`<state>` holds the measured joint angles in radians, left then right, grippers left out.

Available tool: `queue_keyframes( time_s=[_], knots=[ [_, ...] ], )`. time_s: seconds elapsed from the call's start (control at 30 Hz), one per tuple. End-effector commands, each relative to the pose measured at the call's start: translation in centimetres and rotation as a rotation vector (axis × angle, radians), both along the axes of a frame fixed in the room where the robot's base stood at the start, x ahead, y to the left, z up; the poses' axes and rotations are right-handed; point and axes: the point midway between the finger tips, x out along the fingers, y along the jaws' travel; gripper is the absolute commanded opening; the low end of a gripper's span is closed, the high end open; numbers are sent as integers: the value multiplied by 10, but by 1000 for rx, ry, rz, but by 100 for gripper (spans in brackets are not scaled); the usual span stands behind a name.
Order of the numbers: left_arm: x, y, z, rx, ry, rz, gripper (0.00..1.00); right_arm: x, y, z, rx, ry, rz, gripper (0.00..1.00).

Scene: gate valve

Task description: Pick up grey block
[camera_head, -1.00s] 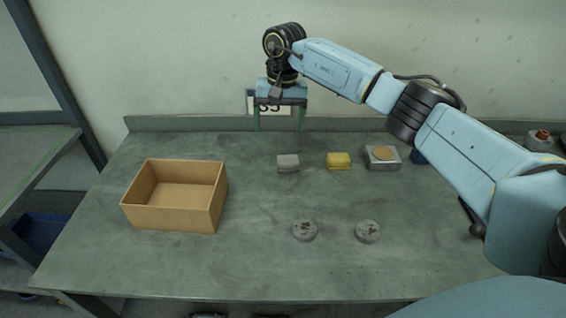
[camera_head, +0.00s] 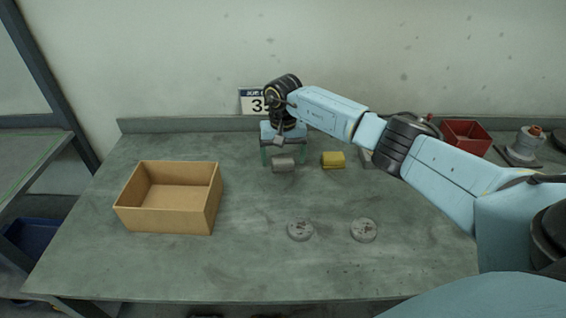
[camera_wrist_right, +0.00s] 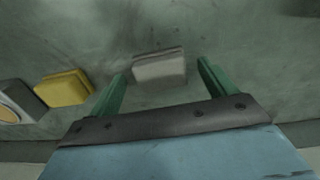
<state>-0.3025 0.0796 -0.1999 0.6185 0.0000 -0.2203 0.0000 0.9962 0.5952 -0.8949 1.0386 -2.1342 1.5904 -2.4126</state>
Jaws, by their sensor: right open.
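The grey block (camera_head: 284,163) lies on the table near its back edge, left of the yellow block. My right gripper (camera_head: 284,159) is lowered over it, with its green fingers open to either side. In the right wrist view the grey block (camera_wrist_right: 159,67) lies between and just beyond the fingertips of the open gripper (camera_wrist_right: 160,75). I see no contact between the fingers and the block. My left gripper is not in view.
A yellow block (camera_head: 333,160) lies just right of the grey one. An open cardboard box (camera_head: 168,222) stands at left. Two round grey discs (camera_head: 300,229) (camera_head: 364,230) lie in front. A red bin (camera_head: 466,136) and a valve-like part (camera_head: 525,146) stand at back right.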

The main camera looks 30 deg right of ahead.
Motion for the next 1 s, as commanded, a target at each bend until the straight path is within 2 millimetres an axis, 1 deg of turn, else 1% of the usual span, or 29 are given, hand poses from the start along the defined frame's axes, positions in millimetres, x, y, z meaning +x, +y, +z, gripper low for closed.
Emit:
queue_keyframes(
  time_s=[0.03,0.1,0.33,0.37,0.73,0.77,1.0],
  knots=[
    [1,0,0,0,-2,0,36,0,1,-6,1,2,0,84],
    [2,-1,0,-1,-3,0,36,0,1,-10,1,0,1,84],
    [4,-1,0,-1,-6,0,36,0,0,-11,1,0,1,84],
    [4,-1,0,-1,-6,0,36,0,0,-11,1,0,1,81],
    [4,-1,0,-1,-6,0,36,0,0,-11,1,0,1,33],
    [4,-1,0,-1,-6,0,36,0,0,-10,0,-1,1,31],
    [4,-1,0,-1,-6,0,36,1,0,-7,0,-2,1,31]
  ],
)
